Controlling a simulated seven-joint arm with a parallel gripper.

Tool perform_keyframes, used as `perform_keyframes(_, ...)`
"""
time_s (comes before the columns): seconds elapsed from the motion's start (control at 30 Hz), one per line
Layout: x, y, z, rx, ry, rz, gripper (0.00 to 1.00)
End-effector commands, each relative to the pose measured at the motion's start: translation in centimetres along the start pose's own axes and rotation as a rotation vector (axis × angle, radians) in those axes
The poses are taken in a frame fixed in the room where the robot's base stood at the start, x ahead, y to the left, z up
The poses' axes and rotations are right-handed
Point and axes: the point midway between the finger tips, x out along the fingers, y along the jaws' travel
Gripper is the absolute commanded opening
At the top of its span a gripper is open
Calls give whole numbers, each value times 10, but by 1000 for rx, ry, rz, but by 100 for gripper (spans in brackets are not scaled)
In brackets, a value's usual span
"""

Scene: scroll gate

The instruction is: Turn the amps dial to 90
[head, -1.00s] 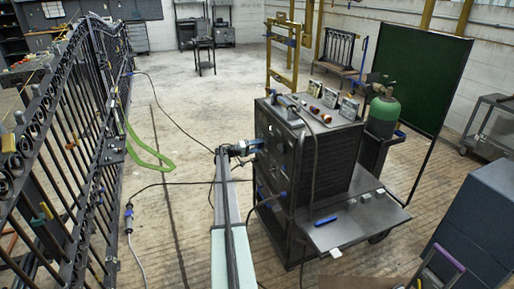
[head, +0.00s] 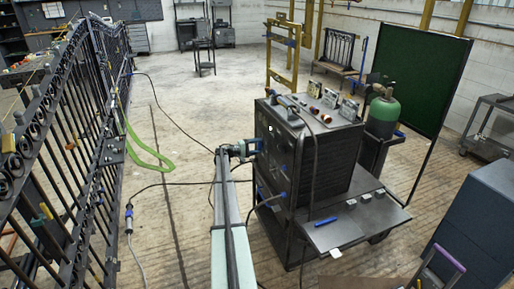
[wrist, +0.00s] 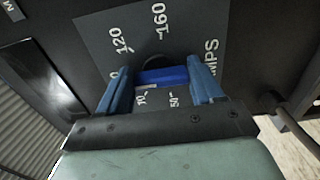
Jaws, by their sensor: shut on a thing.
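The amps dial (wrist: 165,77) is on a dark panel, with a blue grip bar across it between my fingers. The printed marks 120, 160 and AMPS show around it. A mark ending in 0 is partly hidden by the left finger, and small marks show below the bar. Which mark the dial points at cannot be told. My gripper (wrist: 160,82) has its two blue fingers on either side of the bar, shut on it. In the head view my gripper (head: 247,147) is against the front of the dark welder cabinet (head: 330,160); the dial is hidden there.
A cable (wrist: 292,110) leaves the panel at the right in the wrist view. An iron gate (head: 60,150) stands at the left. A side shelf (head: 345,228) with a blue marker projects from the cabinet. Open floor lies between gate and cabinet.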

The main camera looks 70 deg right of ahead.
Motion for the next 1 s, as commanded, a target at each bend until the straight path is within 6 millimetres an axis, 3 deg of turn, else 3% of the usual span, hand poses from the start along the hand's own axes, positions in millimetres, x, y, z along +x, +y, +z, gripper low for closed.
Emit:
perform_keyframes(0.13, 0, 0, 0, 1, 0, -1, 35)
perform_keyframes(0.17, 0, 0, 0, 1, 0, -1, 68)
perform_keyframes(0.4, 0, 0, 0, 2, 0, 0, 91)
perform_keyframes(0.77, -6, 0, 0, 2, 1, 0, 92)
perform_keyframes(1.0, -41, 0, 0, 2, 2, 0, 92)
